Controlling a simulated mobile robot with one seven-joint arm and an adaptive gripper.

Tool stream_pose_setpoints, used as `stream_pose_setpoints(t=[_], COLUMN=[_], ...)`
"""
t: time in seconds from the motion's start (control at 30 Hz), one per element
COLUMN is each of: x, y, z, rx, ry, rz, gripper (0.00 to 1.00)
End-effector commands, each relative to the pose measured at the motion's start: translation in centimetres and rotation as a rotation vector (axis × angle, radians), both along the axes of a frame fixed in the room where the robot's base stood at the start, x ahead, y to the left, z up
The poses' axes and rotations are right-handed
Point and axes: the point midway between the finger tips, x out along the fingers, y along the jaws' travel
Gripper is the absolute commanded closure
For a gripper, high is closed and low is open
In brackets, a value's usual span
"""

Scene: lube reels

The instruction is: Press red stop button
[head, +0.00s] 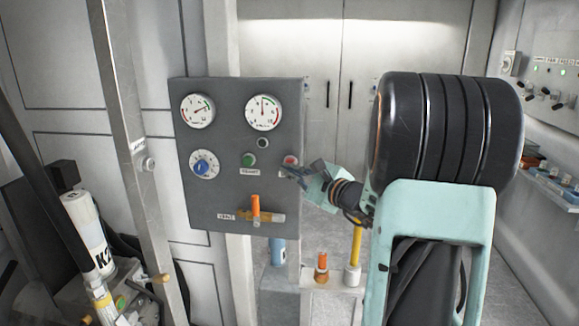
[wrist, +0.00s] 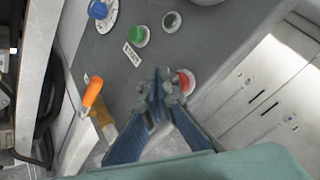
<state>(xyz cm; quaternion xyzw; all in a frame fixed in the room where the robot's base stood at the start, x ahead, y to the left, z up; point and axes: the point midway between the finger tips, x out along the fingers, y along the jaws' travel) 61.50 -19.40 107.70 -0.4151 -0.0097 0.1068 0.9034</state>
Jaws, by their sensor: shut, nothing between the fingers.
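The red stop button (head: 290,160) sits at the right edge of the grey control panel (head: 215,205), right of the green button (head: 248,160). My gripper (head: 286,170) is shut and empty, its tips at or just in front of the panel by the red button, covering part of it. In the wrist view the red button (wrist: 185,82) shows just right of the shut fingertips (wrist: 163,80). I cannot tell whether the fingertips touch it. The green button (wrist: 138,36) is farther up and left in that view.
The panel also carries two round gauges, a blue knob (head: 203,164), a small dark button (head: 263,143) and an orange-handled valve (head: 255,207) below. A metal post (head: 130,130) stands left of the panel. Orange- and yellow-topped fittings (head: 354,250) stand below right.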

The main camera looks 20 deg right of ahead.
Motion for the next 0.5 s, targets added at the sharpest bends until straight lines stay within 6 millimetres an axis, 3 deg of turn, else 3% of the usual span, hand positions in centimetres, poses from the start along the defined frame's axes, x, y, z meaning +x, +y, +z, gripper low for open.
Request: stream_pose_setpoints(t=[0.5], x=[-3.5], y=[2.4], z=[-0.1], rx=[-0.001], ry=[-0.001], rz=[0.001], gripper=[1.0])
